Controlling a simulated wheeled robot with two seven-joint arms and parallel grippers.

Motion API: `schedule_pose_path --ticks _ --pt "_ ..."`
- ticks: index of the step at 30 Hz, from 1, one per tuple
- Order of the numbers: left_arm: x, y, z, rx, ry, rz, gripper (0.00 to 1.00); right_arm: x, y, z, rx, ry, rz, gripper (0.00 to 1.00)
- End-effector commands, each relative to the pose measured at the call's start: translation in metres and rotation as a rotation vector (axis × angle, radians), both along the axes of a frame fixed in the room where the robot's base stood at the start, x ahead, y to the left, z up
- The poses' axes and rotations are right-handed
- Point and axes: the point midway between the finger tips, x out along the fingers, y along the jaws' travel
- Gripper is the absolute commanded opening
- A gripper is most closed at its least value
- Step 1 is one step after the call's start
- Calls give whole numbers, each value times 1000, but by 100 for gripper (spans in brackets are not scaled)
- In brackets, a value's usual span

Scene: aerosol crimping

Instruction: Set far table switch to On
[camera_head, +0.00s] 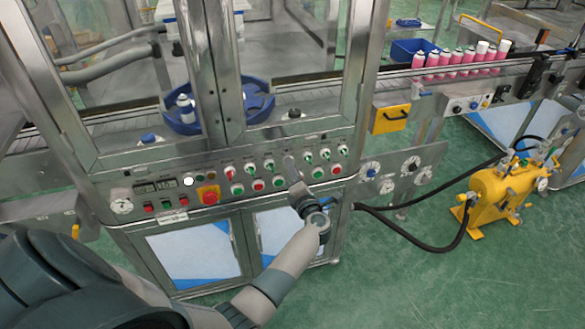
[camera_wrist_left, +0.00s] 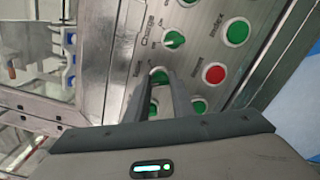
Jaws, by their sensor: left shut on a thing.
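My left gripper (camera_head: 288,160) reaches the front control panel (camera_head: 222,187) of the steel machine in the head view. In the left wrist view my left gripper (camera_wrist_left: 164,78) is shut on a green rotary switch (camera_wrist_left: 157,74), its two fingers either side of the knob. The fingers partly cover this switch, and its label is too blurred to read, so I cannot tell its setting or whether it is the far table switch. Another green rotary switch (camera_wrist_left: 174,40), labelled Charge, sits just above it, clear of the fingers. My right gripper is not in view.
A green button (camera_wrist_left: 237,32) and a red button (camera_wrist_left: 214,74) lie right of the fingers. A red emergency stop (camera_head: 210,195) is on the panel's left part. A yellow pump unit (camera_head: 493,198) with black hoses stands on the green floor at the right.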

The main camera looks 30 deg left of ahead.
Motion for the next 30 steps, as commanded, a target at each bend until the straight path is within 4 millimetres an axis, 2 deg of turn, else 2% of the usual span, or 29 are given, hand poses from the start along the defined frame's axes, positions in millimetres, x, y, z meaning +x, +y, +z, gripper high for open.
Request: schedule_pose_path --ticks 8,21,30 --pt "0 -1 2 108 132 1 0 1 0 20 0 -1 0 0" --pt "0 -1 2 370 440 -1 0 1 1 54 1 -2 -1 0" --pt "0 -1 0 535 633 -1 0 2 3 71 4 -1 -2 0"
